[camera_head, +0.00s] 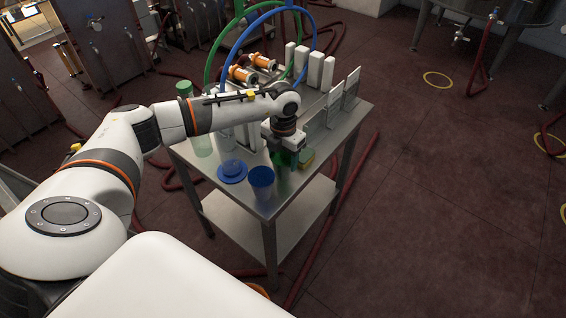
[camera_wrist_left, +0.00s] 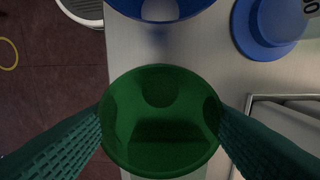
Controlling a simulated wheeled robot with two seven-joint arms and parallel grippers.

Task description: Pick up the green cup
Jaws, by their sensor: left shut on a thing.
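The green cup (camera_wrist_left: 160,125) stands between the two fingers of my left gripper (camera_wrist_left: 160,135), seen from above in the left wrist view. The fingers are shut on it at both sides. In the head view the green cup (camera_head: 281,178) is a dark green shape below my left gripper (camera_head: 284,157), partly hidden by it, at the front part of the metal table (camera_head: 240,197). I cannot tell whether its base touches the table. My right gripper is not in view.
A blue cup (camera_head: 261,180) stands close beside the green cup. A clear bottle with a green cap (camera_head: 185,89), white blocks (camera_head: 315,68) and orange-brass pumps (camera_head: 242,74) stand farther back.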

